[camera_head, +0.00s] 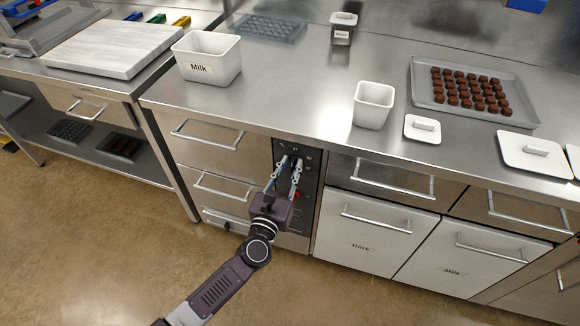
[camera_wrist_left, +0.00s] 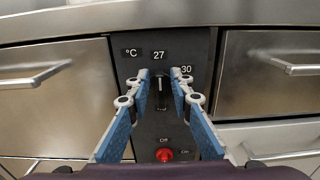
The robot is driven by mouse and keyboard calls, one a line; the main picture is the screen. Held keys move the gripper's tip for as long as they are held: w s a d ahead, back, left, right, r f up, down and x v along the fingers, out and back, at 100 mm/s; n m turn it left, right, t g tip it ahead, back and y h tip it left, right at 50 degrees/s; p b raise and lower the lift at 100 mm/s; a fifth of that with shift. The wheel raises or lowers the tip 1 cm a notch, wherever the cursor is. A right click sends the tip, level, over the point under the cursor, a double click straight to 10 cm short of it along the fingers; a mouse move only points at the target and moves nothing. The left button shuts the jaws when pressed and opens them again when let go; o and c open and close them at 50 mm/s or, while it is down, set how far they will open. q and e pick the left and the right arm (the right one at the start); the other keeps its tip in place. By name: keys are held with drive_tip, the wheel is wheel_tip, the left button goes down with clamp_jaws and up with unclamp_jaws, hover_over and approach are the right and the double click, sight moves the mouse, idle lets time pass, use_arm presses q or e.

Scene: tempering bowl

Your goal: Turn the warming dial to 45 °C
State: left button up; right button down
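The black warming dial (camera_wrist_left: 160,92) is on the dark control panel (camera_head: 312,172) in the front of the steel counter. In the left wrist view its light pointer mark points up toward 27. A 30 label shows at its upper right, and another label below it is too small to read surely. My left gripper (camera_wrist_left: 160,76) is in front of the panel, with one blue finger on each side of the dial and a visible gap between the fingertips. In the head view my left gripper (camera_head: 290,163) hides most of the dial. My right gripper is not in view.
A red Off/On switch (camera_wrist_left: 163,155) sits below the dial. Drawer handles (camera_head: 382,180) stick out on both sides of the panel. On the counter are a Milk container (camera_head: 207,72), a white tub (camera_head: 373,105) and a tray of chocolates (camera_head: 425,68). The floor in front is clear.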

use_arm(q)
clamp_jaws()
drive_tip(key=shift+d+m, duration=0.1)
drive_tip(key=shift+m, duration=0.3)
drive_tip(key=shift+d+m, duration=0.15)
drive_tip(key=shift+m, duration=0.85)
drive_tip(key=shift+a+f+m+p, duration=0.1)
drive_tip(key=shift+f+m+p, duration=0.4)
drive_tip(key=shift+m, duration=5)
drive_tip(key=shift+a+f+m+p, duration=0.1)
drive_tip(key=shift+f+m, duration=0.8)
drive_tip(key=shift+m, duration=4.6)
drive_tip(key=shift+f+m+p, duration=0.3)
drive_tip(key=shift+f+m, duration=0.4)
drive_tip(key=shift+m, duration=4.8)
